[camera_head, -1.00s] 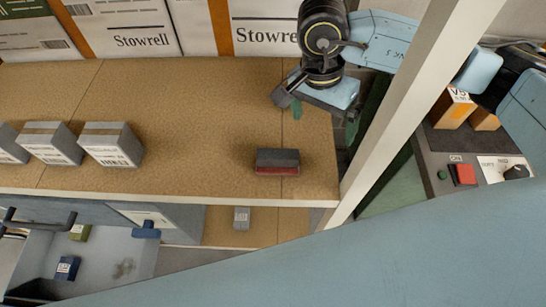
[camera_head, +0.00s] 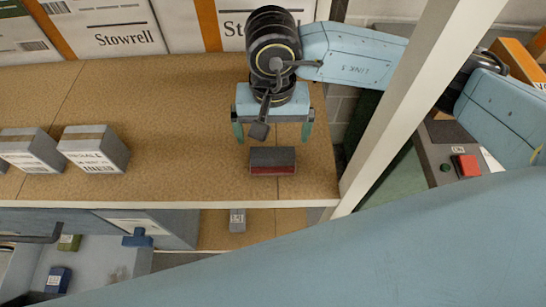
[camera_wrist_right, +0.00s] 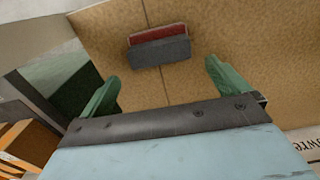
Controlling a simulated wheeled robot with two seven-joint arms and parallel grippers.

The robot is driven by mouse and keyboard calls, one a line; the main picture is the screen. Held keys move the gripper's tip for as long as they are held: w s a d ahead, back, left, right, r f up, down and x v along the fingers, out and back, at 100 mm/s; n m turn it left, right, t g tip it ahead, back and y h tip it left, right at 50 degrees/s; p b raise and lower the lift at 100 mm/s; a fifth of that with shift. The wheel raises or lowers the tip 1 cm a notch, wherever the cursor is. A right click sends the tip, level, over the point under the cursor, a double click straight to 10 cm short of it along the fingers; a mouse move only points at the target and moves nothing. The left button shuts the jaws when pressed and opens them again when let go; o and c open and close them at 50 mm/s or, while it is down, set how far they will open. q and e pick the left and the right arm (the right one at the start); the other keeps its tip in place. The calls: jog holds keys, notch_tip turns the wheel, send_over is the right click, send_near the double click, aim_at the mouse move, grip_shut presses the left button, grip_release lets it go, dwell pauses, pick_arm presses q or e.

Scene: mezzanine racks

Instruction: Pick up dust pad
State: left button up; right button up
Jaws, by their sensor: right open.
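The dust pad (camera_head: 272,161), a small block with a dark grey top and a red lower part, lies on the tan shelf board (camera_head: 190,150) near its front edge. In the right wrist view the pad (camera_wrist_right: 160,50) lies ahead of the fingers, roughly between their lines. My right gripper (camera_head: 272,137) is open and empty, with its green fingertips just behind the pad and apart from it. It also shows in the right wrist view (camera_wrist_right: 158,82), with a wide gap between the fingers. My left gripper is not in view.
A white rack post (camera_head: 412,100) stands close on the right of the pad. Grey labelled boxes (camera_head: 94,150) sit on the shelf to the left. Large Stowrell cartons (camera_head: 105,28) line the back. A grey bin (camera_head: 100,255) with small items is below.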

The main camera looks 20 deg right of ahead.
aim_at(273, 152)
notch_tip(273, 152, down, 2)
jog(key=shift+f, duration=0.1)
jog(key=f, duration=0.4)
jog(key=shift+s+a+f+b, duration=0.1)
jog(key=shift+s+f+b, duration=0.25)
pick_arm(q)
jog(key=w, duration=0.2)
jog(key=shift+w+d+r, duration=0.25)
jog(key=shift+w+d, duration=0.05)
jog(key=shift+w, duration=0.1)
pick_arm(e)
jog(key=shift+f, duration=0.3)
jog(key=c, duration=0.7)
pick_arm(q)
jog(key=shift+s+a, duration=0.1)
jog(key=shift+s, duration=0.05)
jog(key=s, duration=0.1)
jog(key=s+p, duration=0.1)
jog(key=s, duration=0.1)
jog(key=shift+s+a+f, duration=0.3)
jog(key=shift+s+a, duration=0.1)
pick_arm(e)
notch_tip(273, 152, up, 10)
jog(key=shift+r, duration=0.1)
